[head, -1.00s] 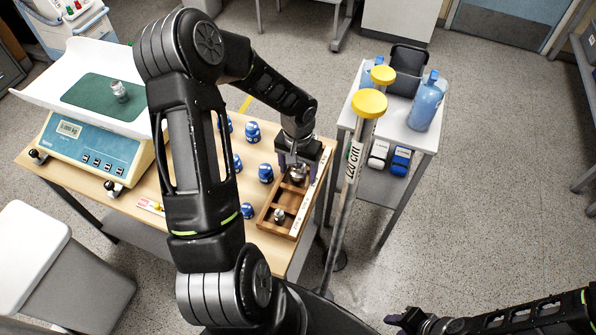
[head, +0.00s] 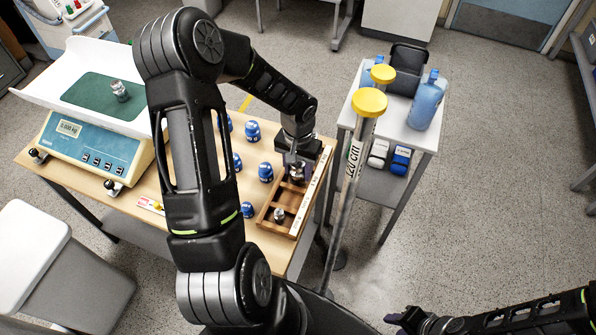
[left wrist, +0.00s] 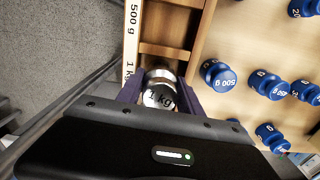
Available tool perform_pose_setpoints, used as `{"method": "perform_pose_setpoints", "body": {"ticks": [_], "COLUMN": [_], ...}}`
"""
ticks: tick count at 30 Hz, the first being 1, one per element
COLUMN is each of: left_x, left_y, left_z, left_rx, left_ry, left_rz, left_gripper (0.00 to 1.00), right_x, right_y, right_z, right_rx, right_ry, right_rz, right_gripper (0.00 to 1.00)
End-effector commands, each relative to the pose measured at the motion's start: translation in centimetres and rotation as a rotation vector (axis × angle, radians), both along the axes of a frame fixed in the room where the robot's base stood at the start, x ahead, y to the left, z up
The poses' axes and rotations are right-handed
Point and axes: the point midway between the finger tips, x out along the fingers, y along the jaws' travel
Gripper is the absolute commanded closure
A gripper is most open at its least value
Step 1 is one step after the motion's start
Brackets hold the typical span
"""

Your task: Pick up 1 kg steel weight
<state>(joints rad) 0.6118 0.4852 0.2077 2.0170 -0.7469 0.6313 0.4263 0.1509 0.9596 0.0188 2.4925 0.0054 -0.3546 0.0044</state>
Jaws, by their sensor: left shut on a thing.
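The 1 kg steel weight (left wrist: 160,94) is a shiny cylinder with "1 kg" on its top, at the end compartment of the wooden rack beside the "1 k" label. My left gripper (left wrist: 155,92) is shut on it, with a purple finger on each side. In the head view the weight (head: 297,172) is partly hidden by my left gripper (head: 296,163), and I cannot tell whether it is clear of the rack floor. The wooden rack (head: 264,224) has a smaller steel weight (head: 279,215) in its near compartment. My right gripper (head: 398,320) is low at the right, away from the table.
Several blue weights (head: 253,132) stand on the table left of the rack. A scale (head: 88,145) with a steel weight (head: 120,91) on its green mat is at the left. A yellow-topped height rod (head: 369,103) stands close right of the table, before a trolley (head: 412,137).

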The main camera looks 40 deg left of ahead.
Motion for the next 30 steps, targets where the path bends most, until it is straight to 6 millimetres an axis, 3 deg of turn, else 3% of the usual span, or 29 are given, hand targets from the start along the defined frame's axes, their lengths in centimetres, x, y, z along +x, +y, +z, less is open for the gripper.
{"method": "perform_pose_setpoints", "body": {"ticks": [11,30], "left_x": [0.00,0.13], "left_y": [0.00,0.04], "left_z": [0.00,0.29], "left_rx": [0.000,0.002], "left_ry": [0.000,-0.003], "left_rz": [0.000,0.000], "left_gripper": [1.00,1.00], "right_x": [0.00,0.00], "right_y": [0.00,0.00], "right_z": [0.00,0.01], "right_rx": [0.000,0.000], "right_ry": [0.000,0.000], "right_rz": [0.000,0.000], "right_gripper": [0.64,0.64]}}
